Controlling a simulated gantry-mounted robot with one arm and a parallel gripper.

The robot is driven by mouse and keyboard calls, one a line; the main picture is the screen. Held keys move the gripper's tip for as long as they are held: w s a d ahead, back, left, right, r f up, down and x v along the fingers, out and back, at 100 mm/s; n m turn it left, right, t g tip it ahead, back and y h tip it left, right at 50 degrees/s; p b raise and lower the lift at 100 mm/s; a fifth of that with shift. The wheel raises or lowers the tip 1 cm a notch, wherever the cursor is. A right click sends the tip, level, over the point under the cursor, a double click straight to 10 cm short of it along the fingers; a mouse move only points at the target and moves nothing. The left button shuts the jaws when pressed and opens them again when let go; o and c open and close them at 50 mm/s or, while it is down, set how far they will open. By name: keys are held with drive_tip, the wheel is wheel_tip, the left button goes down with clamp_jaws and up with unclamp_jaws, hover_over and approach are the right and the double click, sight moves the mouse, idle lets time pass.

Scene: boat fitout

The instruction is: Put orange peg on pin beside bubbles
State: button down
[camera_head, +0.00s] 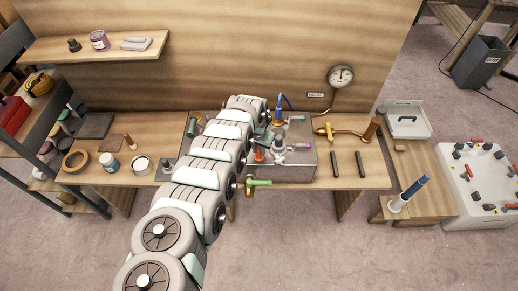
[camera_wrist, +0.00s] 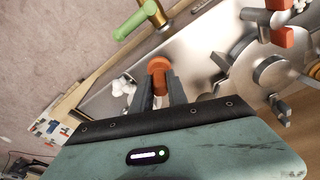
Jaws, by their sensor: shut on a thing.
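My gripper (camera_wrist: 160,85) is shut on an orange peg (camera_wrist: 159,66), held between its two grey fingertips over the steel box (camera_wrist: 196,47). In the head view, an orange piece that looks like this peg (camera_head: 259,155) shows beside my arm, above the steel box (camera_head: 303,169); the fingers there are mostly hidden. A cluster of small white lumps (camera_wrist: 122,86), which looks like the bubbles, is just left of the fingers in the wrist view. I cannot make out a bare pin beside it, nor tell whether the peg touches anything.
A green-handled brass valve (camera_head: 258,182) sticks out at the box's front edge. A gauge (camera_head: 341,77) with brass piping is to the right. Two dark rods (camera_head: 335,164) lie on the bench.

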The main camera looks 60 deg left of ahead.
drive_tip(key=shift+f, duration=0.25)
drive_tip(key=shift+f, duration=0.35)
idle(0.4)
drive_tip(key=c, duration=0.7)
unclamp_jaws()
drive_tip(key=shift+o, duration=0.2)
wheel_tip(320, 180, up, 9)
drive_tip(key=p, duration=0.8)
drive_tip(key=shift+f, duration=0.15)
drive_tip(key=shift+w+f, duration=0.1)
idle(0.3)
